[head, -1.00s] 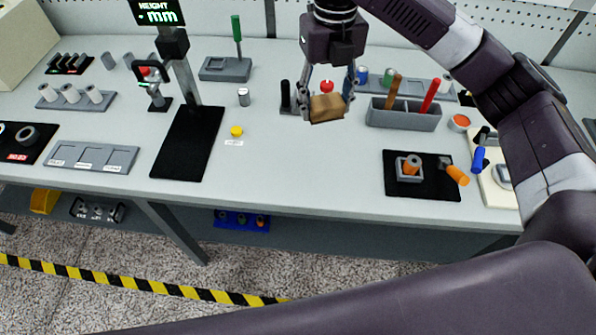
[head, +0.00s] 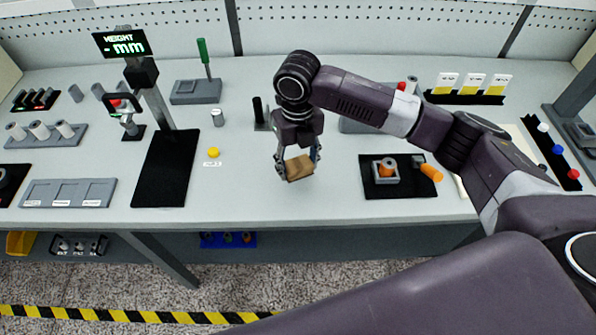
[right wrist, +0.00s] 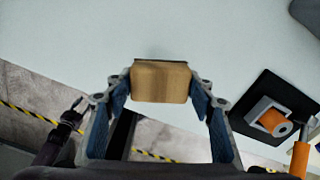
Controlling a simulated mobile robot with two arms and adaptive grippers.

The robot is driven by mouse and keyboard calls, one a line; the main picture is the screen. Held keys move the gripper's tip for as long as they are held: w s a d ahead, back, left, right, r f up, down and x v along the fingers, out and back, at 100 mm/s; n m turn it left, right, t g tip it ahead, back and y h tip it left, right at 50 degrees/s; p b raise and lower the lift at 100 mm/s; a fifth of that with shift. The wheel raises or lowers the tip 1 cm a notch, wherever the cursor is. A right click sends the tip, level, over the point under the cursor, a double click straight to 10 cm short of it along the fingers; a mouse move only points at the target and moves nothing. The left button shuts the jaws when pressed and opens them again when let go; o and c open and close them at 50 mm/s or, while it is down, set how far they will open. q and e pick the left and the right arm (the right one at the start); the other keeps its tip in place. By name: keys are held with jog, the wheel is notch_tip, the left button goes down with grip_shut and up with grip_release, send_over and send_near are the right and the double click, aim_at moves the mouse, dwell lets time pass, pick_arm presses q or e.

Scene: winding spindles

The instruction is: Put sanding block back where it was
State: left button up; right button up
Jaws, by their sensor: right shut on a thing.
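The sanding block (head: 299,168) is a small tan wooden block with a dark edge. My right gripper (head: 298,170) is shut on it and holds it over the bare middle of the table, near the front. In the right wrist view the block (right wrist: 161,82) sits between the blue finger pads, with pale table beyond it. I cannot tell exactly how high it hangs. My left gripper is not in the head view; at the left of the right wrist view a dark gripper-like part (right wrist: 70,122) shows over the floor, too small to read.
A black mat (head: 398,190) with a grey fixture and orange parts lies right of the block. My right arm hides much of the grey bin (head: 352,126). The table front between the mats is clear.

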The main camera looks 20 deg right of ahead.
aim_at(298, 182)
notch_tip(298, 182, down, 4)
jog(key=shift+r+p, duration=0.2)
jog(key=shift+p, duration=0.2)
jog(key=shift+f, duration=0.3)
jog(key=shift+f, duration=0.1)
jog(key=o, duration=1.1)
notch_tip(298, 182, up, 11)
jog(key=b, duration=0.3)
jog(key=shift+w, duration=0.1)
jog(key=shift+r, duration=0.65)
